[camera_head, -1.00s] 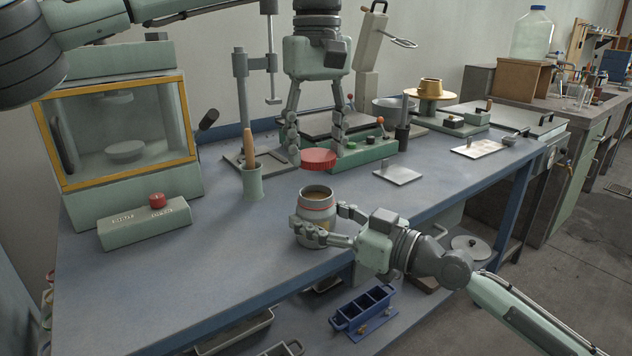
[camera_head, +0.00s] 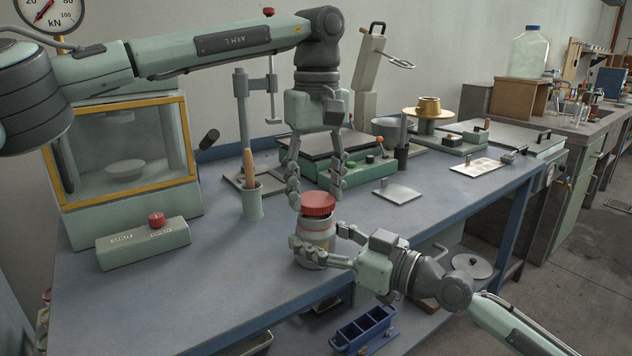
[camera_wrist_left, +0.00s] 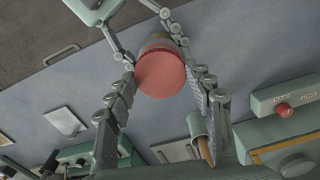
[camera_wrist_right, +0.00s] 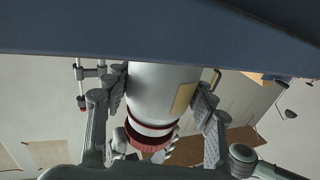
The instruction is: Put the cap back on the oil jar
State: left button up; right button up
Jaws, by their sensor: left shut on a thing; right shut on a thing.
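The oil jar (camera_head: 317,240), pale with a red band near the top, stands upright close to the bench's front edge. My right gripper (camera_head: 322,250) is shut around its body from the right; the jar also fills the middle of the right wrist view (camera_wrist_right: 160,92). The red cap (camera_head: 318,203) is level over the jar's mouth and appears to touch it; I cannot tell whether it is fully seated. My left gripper (camera_head: 316,197), pointing down, is shut on the cap's sides. The left wrist view shows the cap (camera_wrist_left: 160,74) between the fingers, hiding most of the jar.
A box with a red button (camera_head: 143,244) and a glass-fronted cabinet (camera_head: 125,160) stand at left. A green cup with a wooden-handled tool (camera_head: 252,203) is left of the jar. A green device (camera_head: 355,172) and a flat plate (camera_head: 397,191) lie behind. The front-left bench (camera_head: 190,290) is clear.

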pick_arm(q)
jog(key=shift+f, duration=0.35)
jog(key=shift+f, duration=0.6)
dwell(0.3)
jog(key=m, duration=1.3)
jog(key=o, duration=0.7)
